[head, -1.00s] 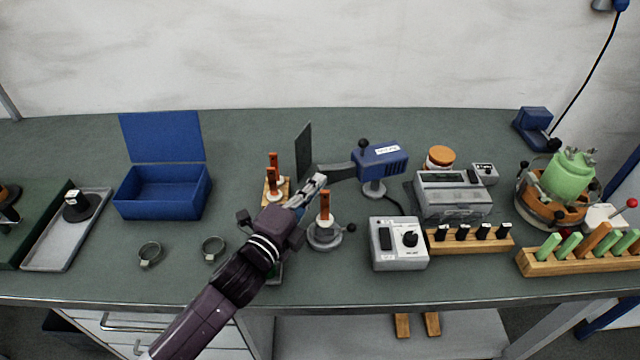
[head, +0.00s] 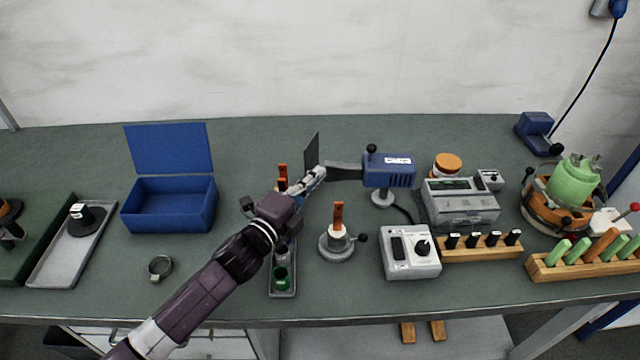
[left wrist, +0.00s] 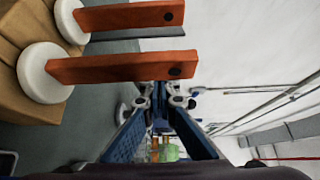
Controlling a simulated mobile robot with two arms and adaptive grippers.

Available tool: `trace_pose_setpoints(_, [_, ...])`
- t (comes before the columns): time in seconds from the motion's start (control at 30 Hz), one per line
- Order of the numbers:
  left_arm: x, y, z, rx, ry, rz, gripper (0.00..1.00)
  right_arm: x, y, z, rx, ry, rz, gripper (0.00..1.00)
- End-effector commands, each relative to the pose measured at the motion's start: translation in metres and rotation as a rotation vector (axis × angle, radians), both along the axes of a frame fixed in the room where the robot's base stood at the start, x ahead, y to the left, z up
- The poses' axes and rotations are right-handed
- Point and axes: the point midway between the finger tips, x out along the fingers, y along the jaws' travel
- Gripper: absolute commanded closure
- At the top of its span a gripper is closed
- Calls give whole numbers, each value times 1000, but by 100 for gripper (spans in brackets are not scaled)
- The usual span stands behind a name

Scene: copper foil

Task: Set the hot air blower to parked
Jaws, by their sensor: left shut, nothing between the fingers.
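The hot air blower (head: 388,172) is a blue box-shaped body on a grey stand, with a black knob on top and a white label. Its flat dark nozzle (head: 344,171) points left toward an upright dark plate (head: 312,150). My left gripper (head: 320,173) is shut and empty, close to the nozzle's left end; I cannot tell whether they touch. In the left wrist view its fingers (left wrist: 165,97) come together below two orange-brown bars (left wrist: 120,66) with white round bases. My right gripper is not in view.
A grey holder (head: 337,244) with an upright copper-coloured bar stands right of my arm. A grey control box (head: 409,252) with a black dial and a wooden rack (head: 482,250) lie farther right. An open blue box (head: 170,205) stands left.

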Motion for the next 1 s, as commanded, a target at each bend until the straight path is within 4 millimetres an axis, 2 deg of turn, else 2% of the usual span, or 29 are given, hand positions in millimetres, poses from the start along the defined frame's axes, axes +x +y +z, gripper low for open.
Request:
trace_pose_setpoints(0.2, [20, 3, 0, 1, 0, -1, 100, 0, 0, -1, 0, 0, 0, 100])
trace_pose_setpoints(0.4, [29, 4, 0, -1, 0, -1, 100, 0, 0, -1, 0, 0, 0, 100])
trace_pose_setpoints(1.0, [30, 5, 0, -1, 0, -2, 100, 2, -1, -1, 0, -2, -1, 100])
